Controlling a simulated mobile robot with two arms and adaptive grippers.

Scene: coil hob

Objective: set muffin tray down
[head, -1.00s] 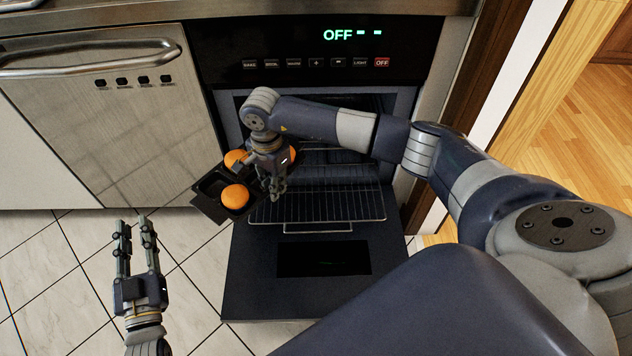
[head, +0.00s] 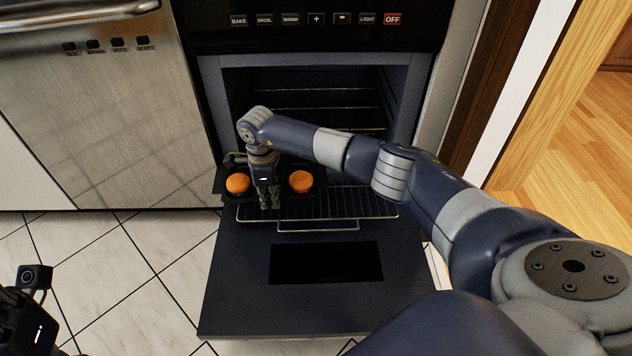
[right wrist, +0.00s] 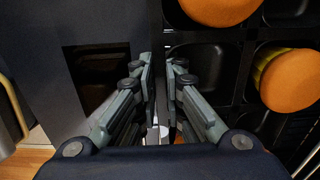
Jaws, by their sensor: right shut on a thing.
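The dark muffin tray (head: 284,188) holds orange-topped muffins; two show in the head view, at left (head: 237,183) and right (head: 301,181). My right gripper (head: 268,203) points down and is shut on the tray's near edge. The tray is over the front of the pulled-out oven rack (head: 345,203); I cannot tell whether it touches it. In the right wrist view, the fingers (right wrist: 162,80) pinch the edge beside the empty cups (right wrist: 205,65). Part of my left gripper (head: 22,318) shows at the lower left; its fingertips are not visible.
The oven door (head: 230,290) is lowered flat below the rack. The oven cavity (head: 310,100) is open, with further racks inside. A dishwasher (head: 100,120) stands at left, close to the tray's left end. Tiled floor (head: 150,270) is clear at lower left.

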